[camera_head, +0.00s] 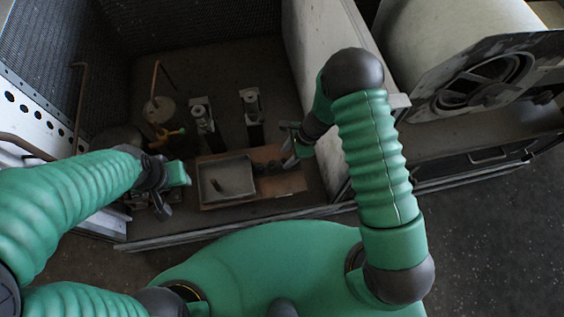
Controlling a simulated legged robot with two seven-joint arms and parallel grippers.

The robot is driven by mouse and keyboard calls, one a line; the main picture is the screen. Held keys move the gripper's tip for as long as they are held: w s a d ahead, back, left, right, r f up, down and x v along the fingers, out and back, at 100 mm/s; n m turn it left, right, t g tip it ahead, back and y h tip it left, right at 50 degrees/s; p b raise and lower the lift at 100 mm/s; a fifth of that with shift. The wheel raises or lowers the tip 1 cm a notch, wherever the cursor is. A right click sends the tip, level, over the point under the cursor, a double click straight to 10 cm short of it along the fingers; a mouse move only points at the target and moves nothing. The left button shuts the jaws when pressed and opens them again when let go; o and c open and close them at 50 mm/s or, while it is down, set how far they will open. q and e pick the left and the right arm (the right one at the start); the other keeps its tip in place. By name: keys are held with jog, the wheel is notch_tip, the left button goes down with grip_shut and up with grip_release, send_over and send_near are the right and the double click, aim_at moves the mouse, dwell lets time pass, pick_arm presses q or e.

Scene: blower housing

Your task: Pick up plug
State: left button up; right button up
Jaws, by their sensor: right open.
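A small dark object, which may be the plug (218,186), lies in a shallow grey tray (238,163). The tray sits on a brown board (285,155) on the housing floor. My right gripper (289,158) is open over the board's right end, to the right of the tray and apart from the small object. My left gripper (170,198) is left of the tray, near the floor's front edge; its jaws are too small and dark to read. No other candidate for the plug is clear at this size.
Two upright fittings (252,117) stand behind the board. A round can with a copper pipe (158,108) and a yellow-handled valve (172,134) are at the back left. A pale wall (335,50) bounds the right side; a large blower drum (450,45) lies beyond it.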

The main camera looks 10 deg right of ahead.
notch_tip(320, 180, down, 2)
jog(key=shift+d+f, duration=0.15)
jog(key=shift+a, duration=0.35)
jog(key=shift+c, duration=0.9)
jog(key=shift+a, duration=0.2)
jog(key=c, duration=0.5)
jog(key=shift+c, duration=1.2)
jog(key=shift+d, duration=0.35)
grip_shut()
